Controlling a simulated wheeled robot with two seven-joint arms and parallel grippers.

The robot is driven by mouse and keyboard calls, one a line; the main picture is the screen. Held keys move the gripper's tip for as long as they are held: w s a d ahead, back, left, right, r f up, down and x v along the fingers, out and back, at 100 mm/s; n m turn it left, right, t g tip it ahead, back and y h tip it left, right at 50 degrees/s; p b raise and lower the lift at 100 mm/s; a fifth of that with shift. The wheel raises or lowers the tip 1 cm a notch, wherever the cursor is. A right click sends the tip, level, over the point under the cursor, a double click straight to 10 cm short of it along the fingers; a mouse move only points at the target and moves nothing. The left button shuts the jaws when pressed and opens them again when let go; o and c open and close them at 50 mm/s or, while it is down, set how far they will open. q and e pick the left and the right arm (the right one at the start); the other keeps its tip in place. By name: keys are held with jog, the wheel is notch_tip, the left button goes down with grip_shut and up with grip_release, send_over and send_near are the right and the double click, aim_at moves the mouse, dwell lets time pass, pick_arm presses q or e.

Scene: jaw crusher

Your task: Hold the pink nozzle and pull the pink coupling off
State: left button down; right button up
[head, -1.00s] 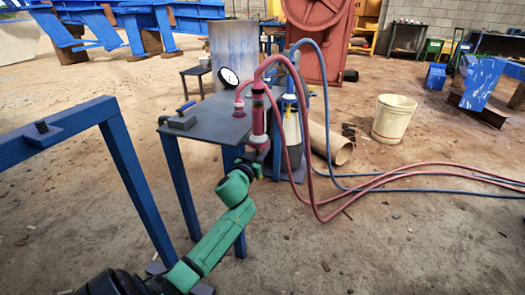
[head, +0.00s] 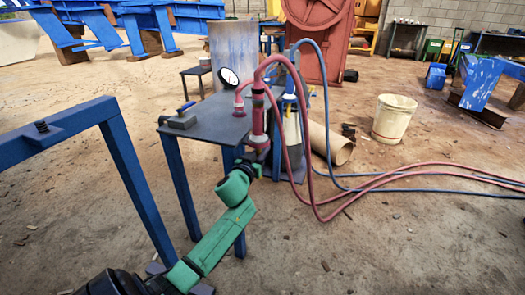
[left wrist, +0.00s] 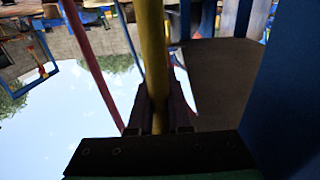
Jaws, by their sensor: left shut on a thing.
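A thick pink upright piece (head: 258,122) stands at the near right edge of the dark table, with a pink hose (head: 268,66) looping from its top. A smaller pink fitting (head: 239,108) with a pink hose sits to its left on the table. I cannot tell for sure which is nozzle and which is coupling. My left gripper (head: 259,150) is just below the thick pink piece; its fingertips are hard to make out there. In the left wrist view, its dark fingers (left wrist: 157,112) are shut around an olive-yellow bar (left wrist: 153,50). My right gripper is out of view.
The dark table (head: 210,118) has blue legs and carries a small block with a blue handle (head: 182,116). A blue frame (head: 120,150) stands at left. Blue (head: 322,80) and pink hoses run right across the floor. A white bucket (head: 393,118) stands clear.

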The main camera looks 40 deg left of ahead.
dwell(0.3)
pick_arm(q)
jog(key=c, duration=0.8)
grip_release()
jog(key=shift+o, duration=0.2)
jog(key=v, duration=1.2)
